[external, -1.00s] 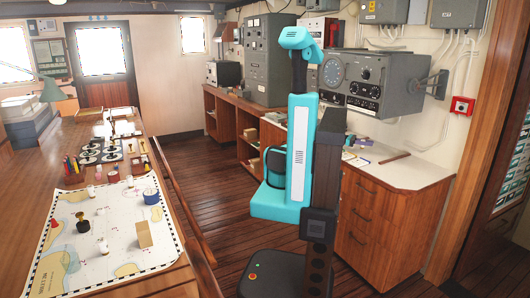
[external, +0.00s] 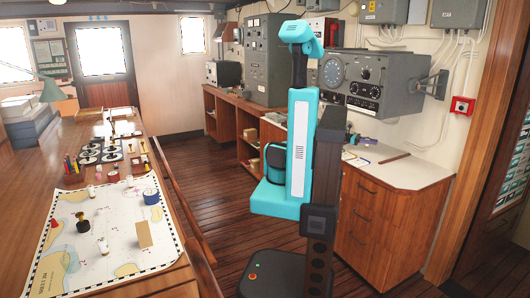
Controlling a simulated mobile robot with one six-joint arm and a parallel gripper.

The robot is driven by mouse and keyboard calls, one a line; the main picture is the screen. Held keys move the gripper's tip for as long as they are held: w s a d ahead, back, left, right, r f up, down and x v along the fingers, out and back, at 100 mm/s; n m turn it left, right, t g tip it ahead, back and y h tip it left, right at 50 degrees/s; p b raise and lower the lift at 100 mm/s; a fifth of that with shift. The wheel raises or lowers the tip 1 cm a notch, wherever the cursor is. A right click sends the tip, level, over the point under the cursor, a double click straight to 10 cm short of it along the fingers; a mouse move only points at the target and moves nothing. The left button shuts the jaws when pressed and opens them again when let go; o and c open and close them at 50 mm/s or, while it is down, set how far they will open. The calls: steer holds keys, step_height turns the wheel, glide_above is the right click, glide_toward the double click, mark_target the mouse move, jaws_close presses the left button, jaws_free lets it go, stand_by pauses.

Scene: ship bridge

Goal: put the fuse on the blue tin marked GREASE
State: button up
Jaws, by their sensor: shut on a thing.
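A small blue round thing (external: 151,196) with a pale top stands at the right edge of the chart on the left table. It may be the blue tin, but no marking is readable. Small white cylinders lie or stand on and near the chart, one at its upper left (external: 92,191) and one at its lower middle (external: 103,246). I cannot tell whether any of them is the fuse. My turquoise arm rises at the centre, away from the table.
The chart (external: 60,285) also bears a dark stamp-like thing (external: 82,224) and a wooden block (external: 144,234). Pens (external: 72,166) and dark discs (external: 88,157) lie beyond it. The right counter (external: 395,172) holds small items, partly behind my arm. Wooden floor separates table and counter.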

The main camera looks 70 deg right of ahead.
steer(key=shift+f+p, duration=0.9)
steer(key=shift+f, duration=0.85)
steer(key=shift+f+b, duration=0.25)
steer(key=shift+b, duration=0.2)
steer(key=o, duration=1)
steer(key=shift+r+p, duration=0.3)
steer(key=shift+p, duration=0.2)
